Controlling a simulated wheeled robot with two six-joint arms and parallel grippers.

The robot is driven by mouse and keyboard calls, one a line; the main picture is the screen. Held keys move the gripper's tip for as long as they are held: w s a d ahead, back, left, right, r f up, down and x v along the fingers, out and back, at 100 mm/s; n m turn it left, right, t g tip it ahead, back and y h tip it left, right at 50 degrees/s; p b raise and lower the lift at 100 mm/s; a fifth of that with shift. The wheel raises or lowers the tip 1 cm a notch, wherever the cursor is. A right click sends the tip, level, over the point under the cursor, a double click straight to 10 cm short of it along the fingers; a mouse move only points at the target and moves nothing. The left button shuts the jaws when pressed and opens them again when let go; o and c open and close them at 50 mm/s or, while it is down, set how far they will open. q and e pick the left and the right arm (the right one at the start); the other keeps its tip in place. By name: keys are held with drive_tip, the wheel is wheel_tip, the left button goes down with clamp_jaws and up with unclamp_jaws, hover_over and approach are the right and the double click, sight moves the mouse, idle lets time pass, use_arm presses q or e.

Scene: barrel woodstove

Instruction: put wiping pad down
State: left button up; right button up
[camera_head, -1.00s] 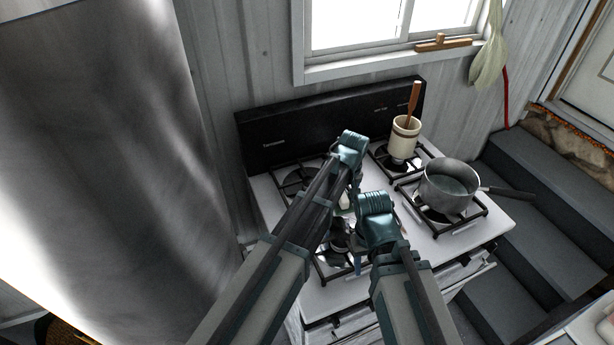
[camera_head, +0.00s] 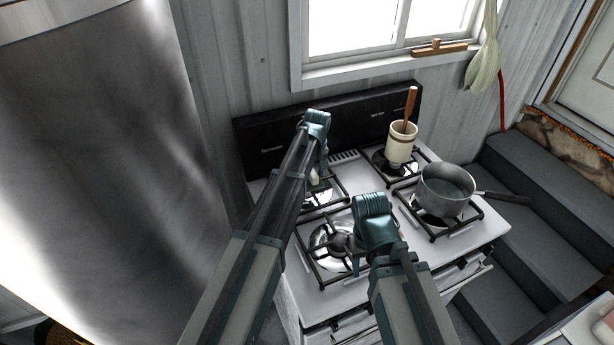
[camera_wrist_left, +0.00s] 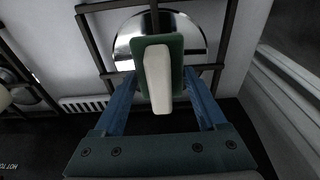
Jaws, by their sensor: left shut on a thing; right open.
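The wiping pad (camera_wrist_left: 158,80), a white block with a dark green layer, is between the blue fingers of my left gripper (camera_wrist_left: 165,92) in the left wrist view. My left gripper is shut on it. In the head view the left gripper (camera_head: 318,168) hangs over the back left burner of the stove (camera_head: 437,255), with a small pale bit of the pad (camera_head: 314,179) showing below it. I cannot tell whether the pad touches the grate. My right gripper (camera_head: 357,262) is over the front left burner, open, its fingers mostly hidden by its own wrist.
A grey saucepan (camera_head: 447,190) stands on the front right burner, its handle pointing right. A cream crock (camera_head: 401,144) with a wooden utensil stands on the back right burner. The black backguard (camera_head: 270,140) rises behind. A large metal cylinder (camera_head: 100,150) stands left.

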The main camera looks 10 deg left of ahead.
use_arm(q)
drive_tip(key=shift+w+a+f, duration=0.1)
drive_tip(key=shift+w+a, duration=0.4)
drive_tip(key=shift+w, duration=0.35)
drive_tip(key=shift+w+a, duration=0.35)
drive_tip(key=shift+w, duration=0.25)
wheel_tip(320, 180, down, 4)
drive_tip(key=b, duration=0.4)
drive_tip(key=shift+a, duration=0.1)
use_arm(e)
wheel_tip(320, 180, down, 4)
drive_tip(key=shift+f, duration=0.1)
use_arm(q)
drive_tip(key=shift+r, duration=0.2)
use_arm(e)
drive_tip(key=shift+r, duration=0.2)
use_arm(q)
drive_tip(key=shift+f, duration=0.15)
use_arm(e)
drive_tip(key=shift+f, duration=0.15)
use_arm(q)
drive_tip(key=o, duration=1.1)
